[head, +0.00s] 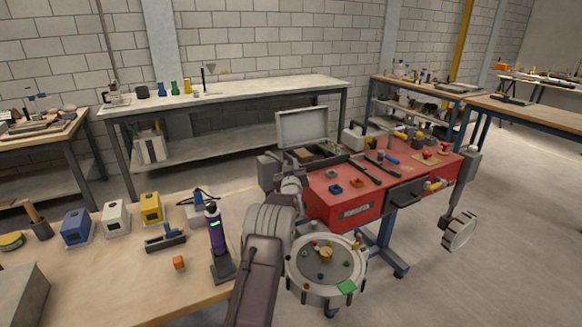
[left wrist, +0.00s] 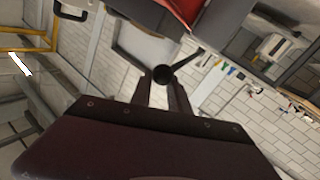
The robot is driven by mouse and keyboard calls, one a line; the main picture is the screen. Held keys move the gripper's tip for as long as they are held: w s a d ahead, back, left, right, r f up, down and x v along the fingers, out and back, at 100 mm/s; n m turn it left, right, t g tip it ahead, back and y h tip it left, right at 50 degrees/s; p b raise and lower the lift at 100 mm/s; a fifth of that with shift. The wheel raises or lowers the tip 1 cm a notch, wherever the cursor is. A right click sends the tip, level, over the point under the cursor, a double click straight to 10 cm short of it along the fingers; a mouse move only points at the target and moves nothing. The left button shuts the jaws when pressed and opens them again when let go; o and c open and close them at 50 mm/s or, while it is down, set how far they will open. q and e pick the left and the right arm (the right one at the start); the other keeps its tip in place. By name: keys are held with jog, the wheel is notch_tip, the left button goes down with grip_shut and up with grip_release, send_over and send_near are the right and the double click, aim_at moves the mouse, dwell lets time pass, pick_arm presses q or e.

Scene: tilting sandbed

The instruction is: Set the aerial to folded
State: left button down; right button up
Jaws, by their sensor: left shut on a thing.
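My left arm reaches from the bottom middle of the head view toward the left end of the red workbench (head: 342,207). My left gripper (head: 291,178) is beside the open grey case (head: 302,128) there, and my own arm mostly hides its fingertips. In the left wrist view, my left gripper (left wrist: 163,92) is shut on a dark round-ended piece (left wrist: 162,74). This piece may be the aerial, seen nearly end-on; I cannot tell its angle. A pale grey panel (left wrist: 150,45) lies behind it. My right gripper is not in view.
A round tray (head: 298,287) with small parts stands right of my forearm. A wooden table (head: 110,285) at left holds coloured boxes and a purple device (head: 216,238). Tools lie on the red bench.

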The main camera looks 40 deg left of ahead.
pick_arm(q)
jog(key=shift+d+f, duration=0.2)
jog(key=shift+f, duration=0.45)
jog(key=shift+d+f, duration=0.15)
jog(key=shift+f, duration=0.5)
jog(key=c, duration=1.2)
grip_release()
jog(key=shift+d, duration=0.15)
jog(key=shift+d+r, duration=0.1)
jog(key=shift+r, duration=0.05)
jog(key=shift+w+a+f, duration=0.2)
jog(key=shift+w+f, duration=0.05)
jog(key=shift+a, duration=0.1)
jog(key=shift+s+r, duration=0.15)
jog(key=shift+r, duration=0.1)
jog(key=shift+s+d+r, duration=0.1)
jog(key=shift+s+d, duration=0.15)
jog(key=shift+s, duration=0.05)
jog(key=v, duration=0.8)
jog(key=shift+f, duration=0.3)
